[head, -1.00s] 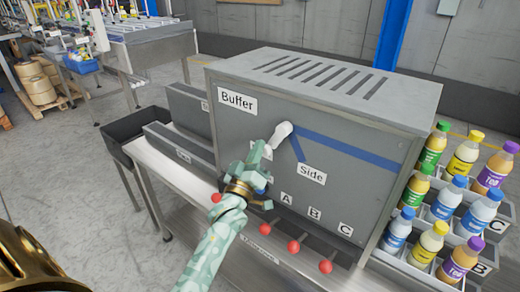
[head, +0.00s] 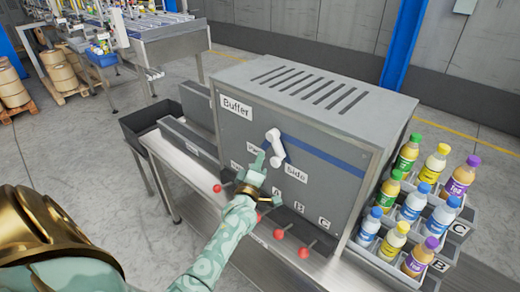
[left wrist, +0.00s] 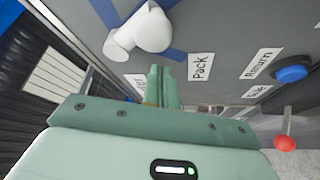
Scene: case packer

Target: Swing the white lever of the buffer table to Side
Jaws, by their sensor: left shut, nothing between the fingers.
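The white lever (head: 275,148) is on the front of the grey buffer box (head: 237,128). It hangs down with a slight slant to the right, and its lower end is near the blue stripe above the Side label (head: 296,173). I cannot tell whether it lines up with that stripe. My left gripper (head: 258,160) is shut and empty, just left of the lever's lower end, over part of the Pack label. In the left wrist view the lever (left wrist: 140,30) is beyond the fingertips; contact is unclear. My right gripper is not in view.
Several red knobs (head: 278,234) stick out along the box's lower front. A blue button (left wrist: 291,74) shows in the left wrist view. Crates of bottles (head: 375,252) stand at the right. A dark bin (head: 142,122) is at the left.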

